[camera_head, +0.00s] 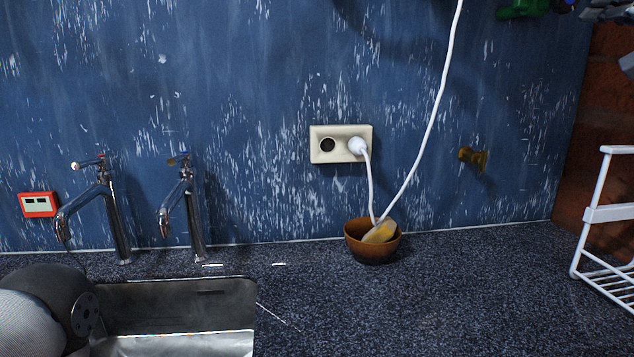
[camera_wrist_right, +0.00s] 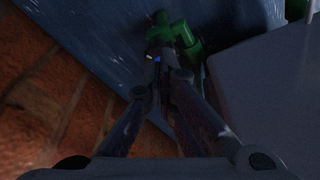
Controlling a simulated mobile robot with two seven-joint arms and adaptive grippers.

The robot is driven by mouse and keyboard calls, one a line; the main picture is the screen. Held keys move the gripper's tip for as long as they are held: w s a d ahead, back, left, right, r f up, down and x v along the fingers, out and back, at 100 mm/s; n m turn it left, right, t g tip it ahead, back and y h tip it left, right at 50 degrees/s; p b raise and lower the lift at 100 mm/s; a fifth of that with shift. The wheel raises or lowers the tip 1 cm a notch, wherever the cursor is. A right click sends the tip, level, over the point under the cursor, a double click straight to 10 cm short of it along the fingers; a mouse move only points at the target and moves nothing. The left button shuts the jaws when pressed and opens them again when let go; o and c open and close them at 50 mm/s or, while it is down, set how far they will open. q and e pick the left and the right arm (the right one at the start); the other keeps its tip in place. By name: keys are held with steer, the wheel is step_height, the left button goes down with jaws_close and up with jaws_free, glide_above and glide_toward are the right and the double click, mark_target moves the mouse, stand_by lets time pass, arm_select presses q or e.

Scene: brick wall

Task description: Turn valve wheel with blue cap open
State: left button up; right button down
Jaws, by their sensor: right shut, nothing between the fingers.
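A green valve body (camera_wrist_right: 178,36) is mounted at the blue wall in the right wrist view, ahead of my right gripper. Part of the green fitting also shows at the top right edge of the head view (camera_head: 522,9). A small blue spot, likely the blue cap (camera_wrist_right: 157,59), lies right at my right fingertips. My right gripper (camera_wrist_right: 158,78) is shut and empty, its tips close to the blue spot; I cannot tell whether they touch. The wheel's rim is too dark to make out. My left gripper is out of view.
A brown bowl (camera_head: 370,245) with a yellow item, a white cord, a socket (camera_head: 341,144), two taps (camera_head: 118,218) and a sink (camera_head: 180,285) are below. A white wire rack (camera_head: 598,215) stands at right near the brick wall (camera_wrist_right: 40,98). A pale box-like surface (camera_wrist_right: 270,90) borders the fingers' right.

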mark_target(563, 8)
steer(key=w, duration=0.1)
steer(key=w+a, duration=0.1)
steer(key=w, duration=0.1)
steer(key=w+a, duration=0.1)
steer(key=w, duration=0.1)
steer(key=shift+w+r, duration=0.25)
steer(key=shift+r, duration=0.15)
steer(key=shift+w+r, duration=0.2)
steer(key=shift+w, duration=0.25)
steer(key=shift+d+r, duration=0.1)
steer(key=shift+d, duration=0.05)
